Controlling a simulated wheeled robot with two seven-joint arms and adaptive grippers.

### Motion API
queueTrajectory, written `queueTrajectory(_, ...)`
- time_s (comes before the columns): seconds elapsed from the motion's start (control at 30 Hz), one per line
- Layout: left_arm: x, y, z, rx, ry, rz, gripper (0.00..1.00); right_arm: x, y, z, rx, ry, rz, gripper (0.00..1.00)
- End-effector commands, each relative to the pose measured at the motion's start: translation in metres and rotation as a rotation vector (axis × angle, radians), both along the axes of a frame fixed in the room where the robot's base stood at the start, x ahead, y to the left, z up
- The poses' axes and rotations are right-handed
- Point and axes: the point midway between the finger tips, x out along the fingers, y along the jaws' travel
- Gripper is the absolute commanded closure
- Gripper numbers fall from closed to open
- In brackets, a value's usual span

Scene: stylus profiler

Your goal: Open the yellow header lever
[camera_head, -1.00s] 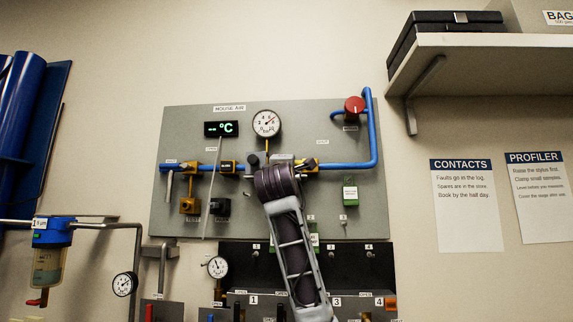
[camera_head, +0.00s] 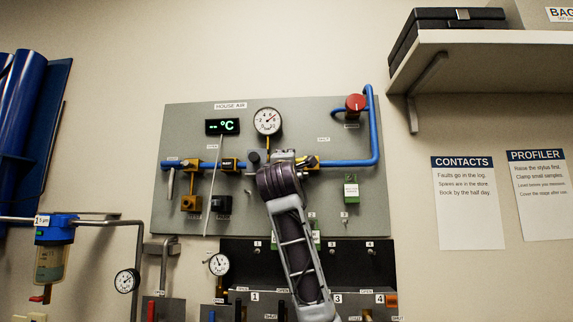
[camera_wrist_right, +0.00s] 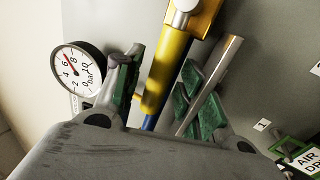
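My right arm reaches up to the grey HOUSE AIR panel (camera_head: 350,128). In the head view its wrist covers most of my right gripper (camera_head: 270,158) and part of the blue pipe. A yellow fitting with a lever (camera_head: 308,162) shows just right of the wrist. In the right wrist view my right gripper (camera_wrist_right: 160,85) has its green-padded fingers apart, on either side of a long yellow part (camera_wrist_right: 168,70). A silver rod (camera_wrist_right: 212,85) lies along the right finger. I cannot tell whether the fingers touch the yellow part. My left gripper is not in view.
A round gauge (camera_head: 267,121) sits above the wrist; the blue pipe (camera_head: 373,130) runs to a red knob (camera_head: 355,103) at the right. More brass valves (camera_head: 190,168) stand left. A black numbered panel (camera_head: 238,252) is below. A shelf (camera_head: 480,45) juts out upper right.

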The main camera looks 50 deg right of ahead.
Motion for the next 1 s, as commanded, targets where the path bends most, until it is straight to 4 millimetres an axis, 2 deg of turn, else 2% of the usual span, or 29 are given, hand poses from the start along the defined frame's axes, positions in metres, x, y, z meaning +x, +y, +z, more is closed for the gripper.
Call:
queueTrajectory(0.37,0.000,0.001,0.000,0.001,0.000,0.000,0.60,-0.008,0.010,-0.005,-0.002,-0.001,0.000,0.60)
queueTrajectory(1.0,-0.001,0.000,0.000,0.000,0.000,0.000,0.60,-0.051,0.065,-0.034,-0.003,0.000,0.002,0.60)
